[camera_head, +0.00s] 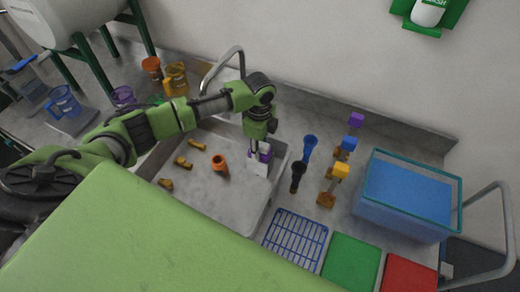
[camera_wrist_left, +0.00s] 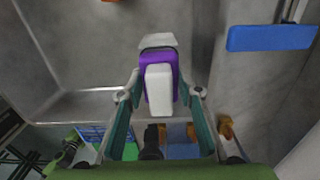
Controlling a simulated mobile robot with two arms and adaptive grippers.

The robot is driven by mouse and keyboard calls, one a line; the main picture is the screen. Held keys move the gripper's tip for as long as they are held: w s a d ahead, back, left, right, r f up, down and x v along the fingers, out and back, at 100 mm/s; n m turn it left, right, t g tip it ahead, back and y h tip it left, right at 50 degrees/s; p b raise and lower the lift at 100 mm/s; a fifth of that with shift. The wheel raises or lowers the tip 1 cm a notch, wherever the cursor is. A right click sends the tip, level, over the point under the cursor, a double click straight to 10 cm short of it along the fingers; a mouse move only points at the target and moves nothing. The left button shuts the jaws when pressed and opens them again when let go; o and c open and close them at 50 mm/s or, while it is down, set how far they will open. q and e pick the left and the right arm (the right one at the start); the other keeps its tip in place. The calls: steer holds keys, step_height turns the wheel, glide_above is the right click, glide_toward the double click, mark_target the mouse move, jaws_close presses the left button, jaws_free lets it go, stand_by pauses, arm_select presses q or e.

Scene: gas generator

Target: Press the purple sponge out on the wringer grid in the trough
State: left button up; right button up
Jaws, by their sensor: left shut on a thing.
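My left gripper (camera_head: 258,149) reaches down into the grey trough (camera_head: 235,198), near its right wall. It is shut on a purple block, which I take to be the purple sponge (camera_head: 266,148). In the left wrist view the purple sponge (camera_wrist_left: 145,63) has pale grey-white pieces in front of and behind it, between the fingers (camera_wrist_left: 160,94). I cannot tell whether it touches anything below. A blue wire grid (camera_head: 295,239) lies on the counter right of the trough; no grid inside the trough can be made out. My right gripper is not in view.
Orange pieces (camera_head: 220,164) stand or lie on the trough floor. A curved tap (camera_head: 222,65) is behind. Right of the trough are dark and blue upright tools (camera_head: 309,147), colored-topped stands (camera_head: 340,171), a blue-filled tank (camera_head: 405,195), and green (camera_head: 350,262) and red mats (camera_head: 408,275).

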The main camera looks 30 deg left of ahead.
mark_target(260, 144)
arm_select(q)
steer(key=shift+s+f, duration=0.25)
steer(key=r+p, duration=0.3)
steer(key=shift+w, duration=0.2)
steer(key=shift+r, duration=2.15)
